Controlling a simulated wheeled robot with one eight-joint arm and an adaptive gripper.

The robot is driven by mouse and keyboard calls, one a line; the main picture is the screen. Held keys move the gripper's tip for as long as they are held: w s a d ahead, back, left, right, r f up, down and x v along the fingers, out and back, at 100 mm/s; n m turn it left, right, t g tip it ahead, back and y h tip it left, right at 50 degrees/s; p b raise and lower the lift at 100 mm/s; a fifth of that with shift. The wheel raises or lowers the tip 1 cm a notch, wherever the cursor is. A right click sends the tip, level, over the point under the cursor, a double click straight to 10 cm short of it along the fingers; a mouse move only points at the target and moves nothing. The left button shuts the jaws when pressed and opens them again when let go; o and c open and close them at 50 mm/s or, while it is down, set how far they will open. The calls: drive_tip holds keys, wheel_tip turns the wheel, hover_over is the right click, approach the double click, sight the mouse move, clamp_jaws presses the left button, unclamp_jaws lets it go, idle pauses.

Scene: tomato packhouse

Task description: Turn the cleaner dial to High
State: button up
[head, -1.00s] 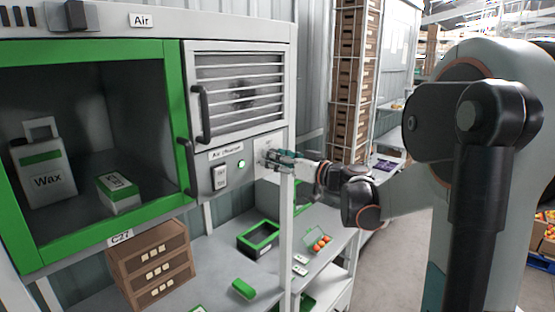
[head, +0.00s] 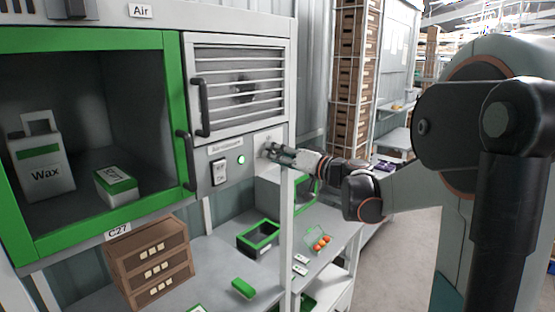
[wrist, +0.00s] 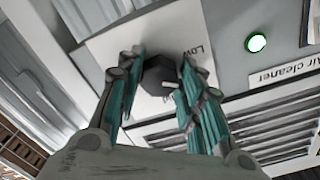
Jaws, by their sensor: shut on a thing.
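The dial (wrist: 158,76) is a dark faceted knob on a pale plate (wrist: 105,50) of the air cleaner's panel. My gripper (wrist: 161,62) is shut on the dial, one teal-padded finger on each side. The word "Low" (wrist: 190,50) shows beside the right finger in the wrist view. Other dial markings are hidden or out of view, so I cannot tell the setting. In the head view my gripper (head: 271,152) reaches the plate from the right, and its fingers cover the dial.
A lit green lamp (head: 241,160) and a rocker switch (head: 219,173) sit left of the dial. A louvred door (head: 240,85) with a black handle is above. A pale upright post (head: 286,235) stands just below my gripper. Crates lie on the bench below.

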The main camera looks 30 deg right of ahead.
drive_tip(key=m+b, duration=0.2)
drive_tip(key=m, duration=0.5)
drive_tip(key=m+b, duration=0.2)
drive_tip(key=m, duration=0.4)
drive_tip(key=shift+r+m, duration=0.1)
drive_tip(key=shift+m, duration=0.3)
drive_tip(key=m+b, duration=0.1)
drive_tip(key=m, duration=1.2)
drive_tip(key=shift+m+b, duration=0.35)
drive_tip(key=shift+m, duration=0.05)
drive_tip(key=o, duration=1.1)
drive_tip(key=shift+c, duration=0.2)
